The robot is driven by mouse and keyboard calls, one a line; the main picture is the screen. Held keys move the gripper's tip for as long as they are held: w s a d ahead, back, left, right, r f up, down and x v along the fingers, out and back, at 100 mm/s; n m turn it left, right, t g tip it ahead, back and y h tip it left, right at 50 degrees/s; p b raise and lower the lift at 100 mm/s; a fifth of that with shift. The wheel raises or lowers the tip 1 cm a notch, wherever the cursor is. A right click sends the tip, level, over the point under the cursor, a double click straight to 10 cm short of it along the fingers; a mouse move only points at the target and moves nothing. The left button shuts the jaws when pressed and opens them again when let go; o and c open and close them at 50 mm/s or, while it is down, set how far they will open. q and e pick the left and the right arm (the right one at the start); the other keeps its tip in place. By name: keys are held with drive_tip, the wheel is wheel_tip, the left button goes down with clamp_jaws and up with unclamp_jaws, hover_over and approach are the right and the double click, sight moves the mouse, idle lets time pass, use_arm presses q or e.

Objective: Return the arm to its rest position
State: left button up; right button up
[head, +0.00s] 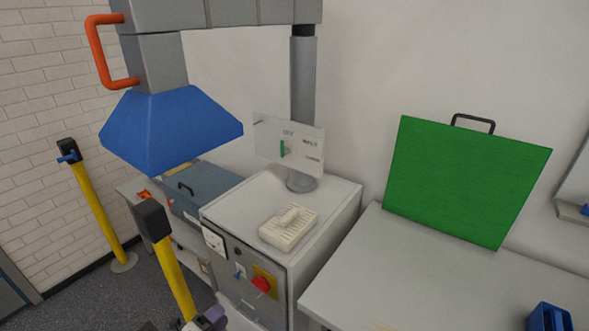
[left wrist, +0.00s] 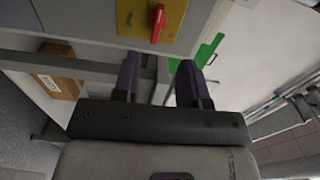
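My left gripper (head: 209,319) shows at the bottom edge of the head view, low in front of the grey cabinet (head: 332,216), mostly cut off by the frame. In the left wrist view my left gripper (left wrist: 160,80) has its two dark purple fingers apart with nothing between them. It is open and clear of the cabinet's front. A red rotary knob on a yellow plate (left wrist: 157,22) is beyond the fingertips; the red knob (head: 261,284) also shows in the head view. My right gripper is in neither view.
A yellow post (head: 175,275) stands near the gripper, another (head: 97,212) by the brick wall. A blue hood (head: 168,130) hangs above. A white slotted block (head: 289,227) lies on the cabinet. A green panel (head: 465,180) leans over the right-hand worktop (head: 400,270), which has a blue holder (head: 549,318).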

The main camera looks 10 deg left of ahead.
use_arm(q)
drive_tip(key=a+n+g+y, duration=0.2)
drive_tip(key=a+n+y, duration=0.6)
drive_tip(key=n+y, duration=0.45)
drive_tip(key=s+d+r+n+g+h, duration=0.1)
drive_tip(key=s+d+r+n+g, duration=0.2)
drive_tip(key=s, duration=0.4)
drive_tip(key=s+d+r+n+g+h, duration=0.1)
drive_tip(key=s+d+n+g, duration=0.1)
drive_tip(key=s+d, duration=0.45)
drive_tip(key=s+d+r+n+g+h, duration=0.2)
drive_tip(key=s+d+n, duration=0.1)
drive_tip(key=s, duration=0.6)
drive_tip(key=s+d+f+g, duration=0.1)
drive_tip(key=s+f+g, duration=0.1)
drive_tip(key=s+f, duration=0.35)
drive_tip(key=s+d+f+g, duration=0.1)
drive_tip(key=s+f, duration=0.1)
drive_tip(key=s, duration=0.7)
wheel_tip(320, 180, up, 37)
drive_tip(key=p, duration=3.6)
drive_tip(key=shift+d+f+n+h, duration=0.1)
drive_tip(key=shift+n+h, duration=0.15)
